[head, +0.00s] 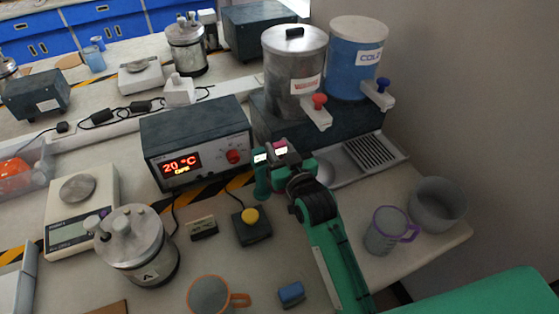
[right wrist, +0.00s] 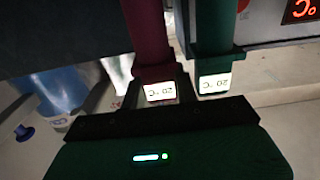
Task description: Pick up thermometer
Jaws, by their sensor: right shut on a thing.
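A maroon thermometer (right wrist: 149,40) with a small lit display reading 20 °C stands between the fingers of my right gripper (right wrist: 145,92), which is shut on it. In the head view the top of this maroon thermometer (head: 280,145) shows at the tip of my right gripper (head: 287,163); its lower part is hidden. A green thermometer (right wrist: 211,35) with a similar display is close beside it, outside the fingers. The green thermometer also shows in the head view (head: 262,182), upright in front of the dark heater box. My left gripper is not in view.
The heater box (head: 195,140) reads 20 °C. Behind stand a steel urn (head: 295,75) and a blue COLD urn (head: 357,60). A yellow-button switch (head: 251,226), a lidded steel pot (head: 134,250), an orange-handled mug (head: 210,296) and a purple-rimmed mug (head: 385,230) are near.

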